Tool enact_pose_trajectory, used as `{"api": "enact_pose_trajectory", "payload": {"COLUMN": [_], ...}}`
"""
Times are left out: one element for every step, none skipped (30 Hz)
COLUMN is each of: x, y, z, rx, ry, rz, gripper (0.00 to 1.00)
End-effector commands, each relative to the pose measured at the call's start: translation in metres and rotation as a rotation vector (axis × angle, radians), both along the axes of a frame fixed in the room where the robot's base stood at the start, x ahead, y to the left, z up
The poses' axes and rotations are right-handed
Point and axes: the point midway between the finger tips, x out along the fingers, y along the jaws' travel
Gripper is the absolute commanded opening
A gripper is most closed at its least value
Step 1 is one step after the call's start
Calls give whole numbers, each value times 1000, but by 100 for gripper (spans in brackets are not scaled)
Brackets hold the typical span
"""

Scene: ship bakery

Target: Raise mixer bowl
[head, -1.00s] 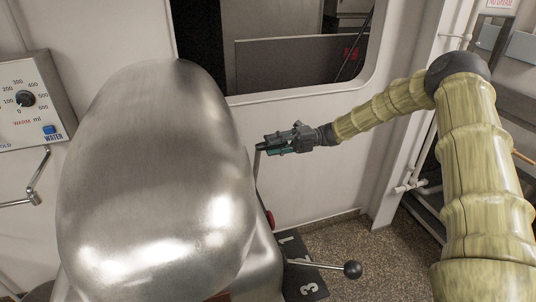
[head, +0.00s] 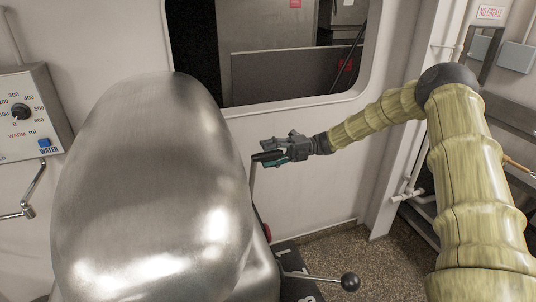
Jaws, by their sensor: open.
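The big rounded metal mixer head (head: 150,190) fills the left half of the head view. The mixer bowl is not in view. A lever with a dark grip (head: 267,156) rises from the right side of the mixer on a thin rod. My gripper (head: 272,152) is open at this grip, with its fingers pointing left. The grip appears to overlap the fingers; I cannot tell whether they touch. A second lever with a black ball knob (head: 350,282) sticks out to the right, lower down, by a dark numbered plate (head: 300,290).
A water panel (head: 30,112) with a dial and a bent spout (head: 30,200) is on the left wall. A window opening (head: 285,60) lies behind the mixer. White pipes (head: 408,190) and shelving stand at right. Speckled floor (head: 345,248) shows below my arm.

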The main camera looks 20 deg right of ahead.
Motion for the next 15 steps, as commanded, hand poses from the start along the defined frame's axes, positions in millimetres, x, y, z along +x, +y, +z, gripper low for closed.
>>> {"api": "enact_pose_trajectory", "payload": {"x": [0,0,-1,-1,-1,0,-1,-1,-1,-1,-1,-2,-2,-2,-2], "y": [-2,-3,-6,-9,-12,-17,-22,-27,-34,-40,-45,-53,-58,-64,-71], "z": [0,-1,-1,-1,-1,-1,-2,-2,-2,-2,-2,-2,-3,-3,-3], "rx": [0,0,0,0,0,-1,-1,-1,1,0,0,0,0,-1,-1], "ry": [0,0,0,0,0,0,0,1,1,1,0,0,0,0,0], "rz": [0,0,0,0,0,-1,-1,-2,-1,-2,-2,-1,0,-1,-1], "gripper": [49,49,49,49,49,49,49,49,49,49,49,49,49,49,49]}}
